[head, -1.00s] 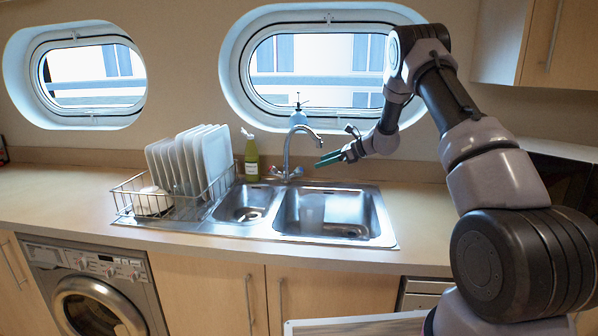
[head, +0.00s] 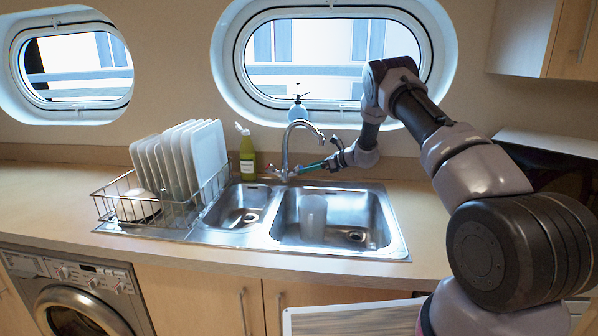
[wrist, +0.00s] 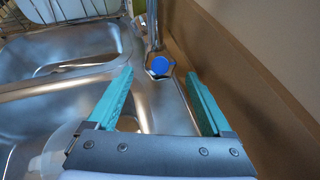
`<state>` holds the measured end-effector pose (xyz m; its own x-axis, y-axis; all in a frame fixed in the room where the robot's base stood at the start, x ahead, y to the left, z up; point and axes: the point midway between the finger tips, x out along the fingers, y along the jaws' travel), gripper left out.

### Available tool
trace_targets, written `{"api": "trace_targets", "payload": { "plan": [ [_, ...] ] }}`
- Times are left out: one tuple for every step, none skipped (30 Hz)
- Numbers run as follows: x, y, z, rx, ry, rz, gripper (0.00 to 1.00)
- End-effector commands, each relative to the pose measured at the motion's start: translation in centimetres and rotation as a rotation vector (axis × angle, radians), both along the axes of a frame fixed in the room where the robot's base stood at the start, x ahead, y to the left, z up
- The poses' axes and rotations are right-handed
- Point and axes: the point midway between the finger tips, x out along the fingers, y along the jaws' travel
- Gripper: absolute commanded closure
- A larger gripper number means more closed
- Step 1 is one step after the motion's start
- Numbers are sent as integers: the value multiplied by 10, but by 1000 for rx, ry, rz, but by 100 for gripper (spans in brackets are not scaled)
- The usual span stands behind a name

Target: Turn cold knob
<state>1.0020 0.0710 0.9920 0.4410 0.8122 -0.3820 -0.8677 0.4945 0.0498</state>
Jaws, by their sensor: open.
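The cold knob (wrist: 160,66) has a blue cap and sits at the foot of the metal tap (head: 286,150), behind the sink. In the wrist view it lies ahead of my gripper (wrist: 160,75), roughly between the lines of its two teal fingers. The fingers are wide apart with nothing held, and no contact with the knob shows. In the head view my gripper (head: 312,166) is low, just right of the tap, its fingers pointing left at the tap's base. There the fingers partly cover the right-hand knob.
The metal sink (head: 378,244) has two basins, with a greyish cup (head: 313,218) in the larger one. A green bottle (head: 247,158) and a rack (head: 110,206) of white plates stand left of the tap. A blue bottle (head: 298,110) is behind it. The wall (wrist: 245,65) is close on my gripper's right.

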Motion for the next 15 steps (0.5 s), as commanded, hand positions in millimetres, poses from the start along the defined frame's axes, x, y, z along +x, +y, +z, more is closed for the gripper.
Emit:
{"api": "trace_targets", "payload": {
  "plan": [
    [4,9,-5,-1,0,4,16],
    [7,14,-7,-2,-1,4,16],
    [9,20,-9,-1,0,4,16],
    [12,23,-11,0,-1,3,16],
    [14,26,-13,-2,-1,2,16],
    [16,31,-15,-3,-1,2,16],
    [18,33,-16,-2,-2,2,16],
    [19,36,-17,-2,-2,2,16],
    [21,38,-18,0,-1,0,16],
    [22,40,-19,0,-1,0,16],
    [23,41,-19,0,0,0,16],
    [23,42,-20,0,0,0,16],
    [23,43,-20,0,0,0,16],
    [24,43,-20,0,0,0,16],
    [24,44,-20,0,0,0,16]
  ]
}}
